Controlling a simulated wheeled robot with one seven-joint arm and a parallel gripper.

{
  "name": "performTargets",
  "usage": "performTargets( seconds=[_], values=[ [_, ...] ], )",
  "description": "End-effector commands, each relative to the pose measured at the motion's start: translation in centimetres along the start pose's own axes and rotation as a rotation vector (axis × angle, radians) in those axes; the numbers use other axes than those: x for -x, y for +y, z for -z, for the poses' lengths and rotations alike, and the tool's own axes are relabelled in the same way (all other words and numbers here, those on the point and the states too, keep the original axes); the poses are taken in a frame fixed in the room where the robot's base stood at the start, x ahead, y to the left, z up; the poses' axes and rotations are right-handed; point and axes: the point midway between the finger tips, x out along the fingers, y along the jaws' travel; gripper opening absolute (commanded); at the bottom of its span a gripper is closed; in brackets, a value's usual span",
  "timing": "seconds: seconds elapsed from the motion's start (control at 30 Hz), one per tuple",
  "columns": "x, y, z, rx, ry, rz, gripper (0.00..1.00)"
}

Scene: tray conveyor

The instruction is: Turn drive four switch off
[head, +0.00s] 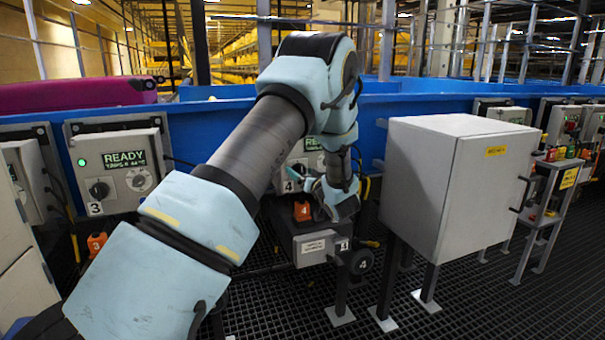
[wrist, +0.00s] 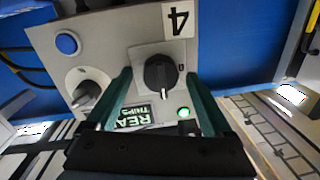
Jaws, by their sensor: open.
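The drive four panel (wrist: 110,32) fills the upper middle of the wrist view, upside down, with a "4" label (wrist: 176,20). Its large black rotary switch (wrist: 161,76) sits between the teal fingers of my gripper (wrist: 158,82). The gripper is open, with one fingertip on each side of the switch; I cannot tell whether they touch it. A green lamp (wrist: 183,113) is lit, and the display (wrist: 138,116) is partly hidden by a finger. In the head view my arm covers much of the panel (head: 297,158), and my gripper (head: 313,186) is in front of it.
The panel also carries a grey dial (wrist: 87,94) and a blue button (wrist: 67,43). The drive three panel (head: 118,165) stands to the left, showing READY. A grey cabinet (head: 415,180) stands close on the right. An orange "4" tag (head: 303,211) sits below the gripper.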

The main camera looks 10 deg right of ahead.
Motion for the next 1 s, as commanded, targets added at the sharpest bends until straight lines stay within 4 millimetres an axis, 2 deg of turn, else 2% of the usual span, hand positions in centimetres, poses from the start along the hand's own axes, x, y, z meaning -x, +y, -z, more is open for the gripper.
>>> performTargets(
  seconds=[0.13,0.87,1.0],
  values=[
    [0.02,0.01,0.0,0.0,0.0,0.0,0.83],
    [0.05,0.0,0.02,0.001,0.0,0.0,0.01],
    [0.06,0.0,0.0,0.005,0.0,0.0,0.0]
  ],
)
